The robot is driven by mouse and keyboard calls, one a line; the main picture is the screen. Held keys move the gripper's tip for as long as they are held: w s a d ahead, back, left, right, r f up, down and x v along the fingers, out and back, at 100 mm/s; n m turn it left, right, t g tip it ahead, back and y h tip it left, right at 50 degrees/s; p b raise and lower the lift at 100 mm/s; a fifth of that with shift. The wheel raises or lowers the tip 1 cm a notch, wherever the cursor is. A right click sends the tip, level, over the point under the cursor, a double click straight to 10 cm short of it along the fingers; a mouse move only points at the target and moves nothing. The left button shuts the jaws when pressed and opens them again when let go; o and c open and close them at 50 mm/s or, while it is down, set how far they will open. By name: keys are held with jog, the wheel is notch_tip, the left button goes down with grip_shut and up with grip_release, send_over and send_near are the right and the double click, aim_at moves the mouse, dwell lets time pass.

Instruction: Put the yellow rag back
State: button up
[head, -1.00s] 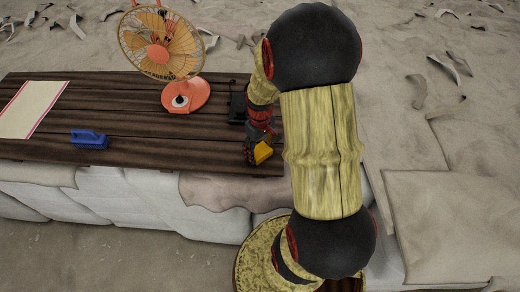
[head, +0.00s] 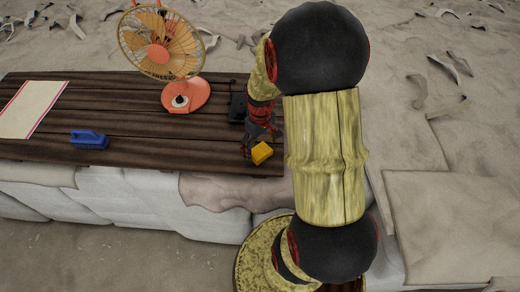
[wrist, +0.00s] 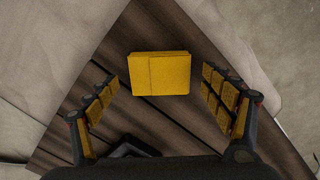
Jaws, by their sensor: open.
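The yellow rag (head: 262,153) is a small folded block near the front right corner of the dark wooden table (head: 150,150). In the wrist view the folded rag (wrist: 160,73) lies flat on the boards between and beyond the fingertips, with a gap on both sides. My gripper (head: 250,147) is open just left of and behind the rag in the head view. Its two padded fingers (wrist: 160,88) are spread and empty in the wrist view.
A blue brush-like object (head: 89,140) and a pale cloth with a red edge (head: 32,108) lie on the left. An orange fan (head: 170,60) stands at the back, with a black item (head: 237,106) beside my arm. The table's front middle is clear.

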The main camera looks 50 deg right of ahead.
aim_at(260, 151)
notch_tip(260, 151, up, 10)
jog(key=a+r+t, duration=0.2)
jog(key=a+r, duration=0.7)
jog(key=a, duration=0.1)
jog(key=s+a+r+t, duration=0.1)
jog(key=s+a+r, duration=0.3)
jog(key=a, duration=0.2)
jog(key=s+a+r+n+t, duration=0.1)
jog(key=s+a+r+t, duration=0.1)
jog(key=a, duration=0.4)
jog(key=shift+s+a+r+t, duration=0.3)
jog(key=shift+s+a+r, duration=0.1)
jog(key=shift+s+r, duration=0.5)
jog(key=shift+w, duration=0.1)
notch_tip(260, 151, down, 21)
jog(key=b, duration=2.1)
jog(key=shift+r, duration=0.2)
jog(key=shift+c, duration=0.9)
